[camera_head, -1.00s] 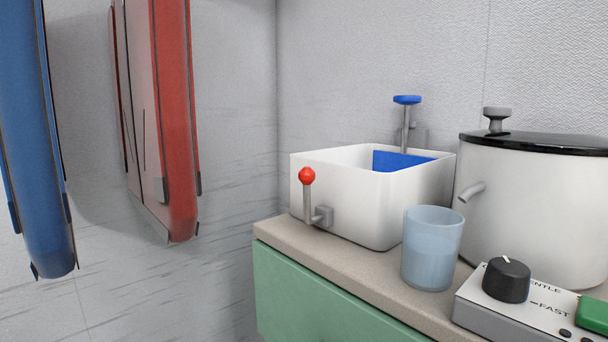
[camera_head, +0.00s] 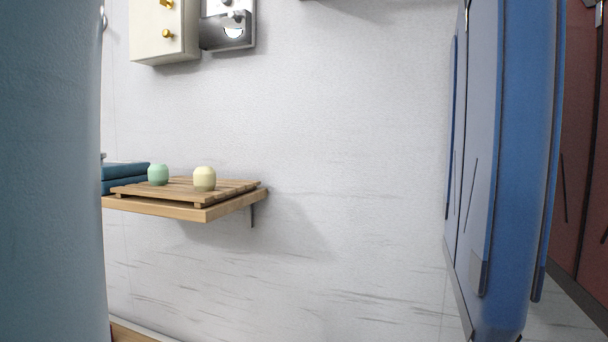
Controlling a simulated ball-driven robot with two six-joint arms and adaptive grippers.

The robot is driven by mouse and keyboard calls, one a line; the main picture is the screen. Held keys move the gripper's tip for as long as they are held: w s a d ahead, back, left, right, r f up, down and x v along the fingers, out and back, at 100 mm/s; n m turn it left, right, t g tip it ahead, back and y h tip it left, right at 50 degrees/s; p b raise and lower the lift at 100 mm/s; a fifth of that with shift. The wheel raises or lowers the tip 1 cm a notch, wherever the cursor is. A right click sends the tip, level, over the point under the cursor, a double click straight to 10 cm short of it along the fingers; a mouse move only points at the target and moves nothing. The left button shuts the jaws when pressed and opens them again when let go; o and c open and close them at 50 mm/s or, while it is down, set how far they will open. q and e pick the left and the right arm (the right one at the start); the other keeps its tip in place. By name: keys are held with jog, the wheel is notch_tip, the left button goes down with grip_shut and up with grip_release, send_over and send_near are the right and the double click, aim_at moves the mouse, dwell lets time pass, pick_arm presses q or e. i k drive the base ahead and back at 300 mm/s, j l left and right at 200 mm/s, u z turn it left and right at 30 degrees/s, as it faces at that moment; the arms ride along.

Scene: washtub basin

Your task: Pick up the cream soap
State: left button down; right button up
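The cream soap (camera_head: 204,179) is a small rounded pale yellow piece. It stands on a slatted wooden board (camera_head: 176,191) that lies on a wall shelf (camera_head: 222,207). A similar mint green soap (camera_head: 158,174) stands to its left on the same board, a little apart from it. Nothing covers the cream soap. Neither of my grippers is in view.
Folded blue cloths (camera_head: 124,171) lie at the shelf's left end. A big blue-grey surface (camera_head: 50,180) fills the left edge. A tall blue panel (camera_head: 520,160) and a red one (camera_head: 580,150) stand at right. A cream box (camera_head: 158,30) hangs above. The wall between is bare.

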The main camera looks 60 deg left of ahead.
aim_at(204, 177)
jog(key=j+u, duration=0.15)
jog(key=u, duration=0.85)
jog(key=k+l+u, duration=0.2)
jog(key=u, duration=0.95)
jog(key=j+u, duration=0.2)
jog(key=i+l, duration=0.05)
